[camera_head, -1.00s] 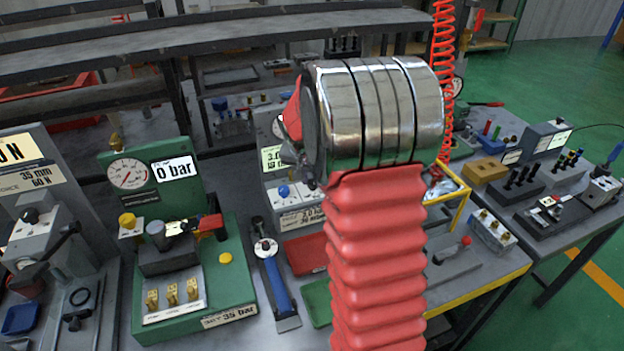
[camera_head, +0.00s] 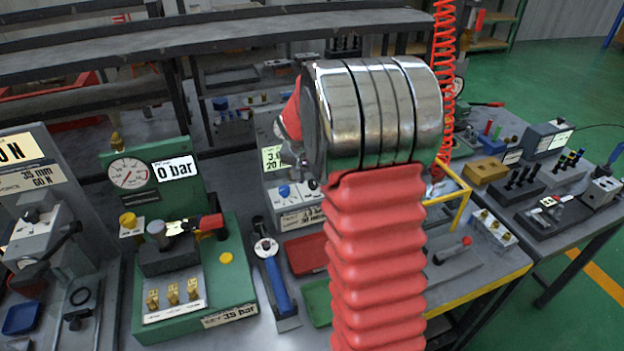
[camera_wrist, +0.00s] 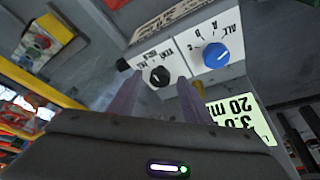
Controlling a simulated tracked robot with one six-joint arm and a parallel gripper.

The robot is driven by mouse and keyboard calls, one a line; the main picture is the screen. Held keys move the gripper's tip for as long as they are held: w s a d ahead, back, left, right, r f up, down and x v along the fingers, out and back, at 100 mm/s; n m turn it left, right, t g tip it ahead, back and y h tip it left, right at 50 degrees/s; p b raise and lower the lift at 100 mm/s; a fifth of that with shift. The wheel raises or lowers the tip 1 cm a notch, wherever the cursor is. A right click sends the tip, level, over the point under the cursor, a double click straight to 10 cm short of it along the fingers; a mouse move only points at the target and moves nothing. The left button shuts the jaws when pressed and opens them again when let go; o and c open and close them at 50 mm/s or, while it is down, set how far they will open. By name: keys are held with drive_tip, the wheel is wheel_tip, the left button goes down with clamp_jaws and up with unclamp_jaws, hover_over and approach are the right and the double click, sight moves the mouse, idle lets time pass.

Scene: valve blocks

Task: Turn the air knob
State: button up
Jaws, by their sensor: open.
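In the wrist view a pale panel carries a blue knob (camera_wrist: 215,55) on its right and a smaller black knob (camera_wrist: 160,76) on its left. Both have small markings around them, seen upside down. I cannot tell from the lettering which one is the air knob. My gripper (camera_wrist: 159,82) is open and empty, its two fingers pointing toward the panel. The black knob shows between the fingertips; contact cannot be told. In the head view the blue knob (camera_head: 283,191) shows left of my red arm, which hides the gripper fingers.
A grey unit with a yellow-green display (camera_wrist: 240,115) adjoins the panel. A green pressure stand with a gauge (camera_head: 130,173) reading 0 bar is at left. A blue-handled tool (camera_head: 277,280) and a red tray (camera_head: 306,254) lie in front. More fixtures stand on the right bench (camera_head: 545,190).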

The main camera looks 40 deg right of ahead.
drive_tip(key=v, duration=1.3)
drive_tip(key=shift+s+a+r, duration=0.15)
drive_tip(key=shift+r, duration=0.15)
drive_tip(key=shift+n, duration=0.3)
drive_tip(key=s+a+r+n+t+y, duration=0.1)
drive_tip(key=s+a+n+t+y, duration=0.2)
drive_tip(key=s+a+n, duration=0.7)
drive_tip(key=s+a, duration=1.3)
drive_tip(key=shift+s+y, duration=0.15)
drive_tip(key=shift+y, duration=0.15)
